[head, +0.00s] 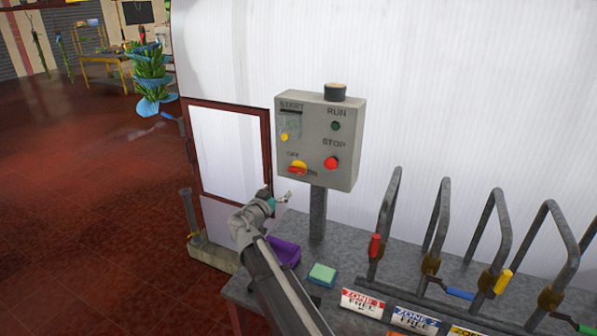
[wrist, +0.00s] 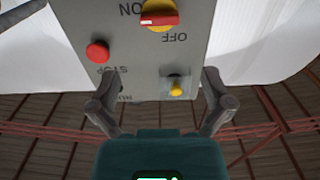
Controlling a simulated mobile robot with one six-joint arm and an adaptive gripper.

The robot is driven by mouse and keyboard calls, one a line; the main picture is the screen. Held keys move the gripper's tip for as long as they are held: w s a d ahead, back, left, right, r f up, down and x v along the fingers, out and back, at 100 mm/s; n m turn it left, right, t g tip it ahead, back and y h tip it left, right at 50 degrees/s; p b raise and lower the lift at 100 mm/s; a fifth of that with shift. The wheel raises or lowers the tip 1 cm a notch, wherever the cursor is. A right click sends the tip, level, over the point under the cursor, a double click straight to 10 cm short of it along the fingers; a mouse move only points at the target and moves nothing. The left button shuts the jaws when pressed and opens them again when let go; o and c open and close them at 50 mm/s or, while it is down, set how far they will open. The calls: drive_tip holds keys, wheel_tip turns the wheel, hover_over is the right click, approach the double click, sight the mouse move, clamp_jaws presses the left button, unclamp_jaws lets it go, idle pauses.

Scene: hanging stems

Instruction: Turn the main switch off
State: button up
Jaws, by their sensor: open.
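The main switch (head: 297,169) is a red handle on a round yellow base, low on the left of the grey control box (head: 345,160). OFF is printed above it and ON to its right. The red handle lies about level, in line with the ON side. In the wrist view, which is upside down, the switch (wrist: 160,17) is at the top. My gripper (head: 284,198) is just below and in front of the box. Its two fingers (wrist: 161,76) are spread and empty, apart from the switch.
A red STOP button (head: 331,162) is right of the switch, with a dark RUN lamp (head: 336,126) above. A yellow START button (head: 284,137) sits upper left.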

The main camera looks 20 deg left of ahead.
sight(295, 172)
drive_tip(key=w, duration=0.9)
drive_tip(key=w+d, duration=0.1)
drive_tip(key=w, duration=0.3)
drive_tip(key=shift+w, duration=0.3)
drive_tip(key=c, duration=0.9)
